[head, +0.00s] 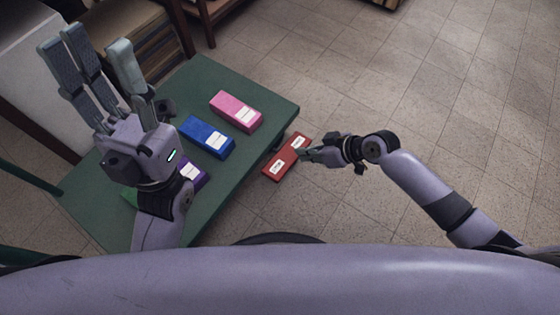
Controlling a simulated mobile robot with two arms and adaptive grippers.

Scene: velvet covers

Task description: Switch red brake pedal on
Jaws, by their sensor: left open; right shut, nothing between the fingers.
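The red brake pedal (280,164) is a flat red block with white labels, beyond the right edge of the green table in the head view. My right gripper (303,155) is shut and empty, with its tip over the upper right part of the red pedal. I cannot tell whether it touches the pedal. My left gripper (92,62) is open and empty, raised above the left part of the table with its fingers pointing up in the picture.
The green table (250,97) holds a pink block (228,107), a blue block (203,134) and a purple block (197,171). A green block is partly hidden by my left arm. Tiled floor (440,90) lies open to the right.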

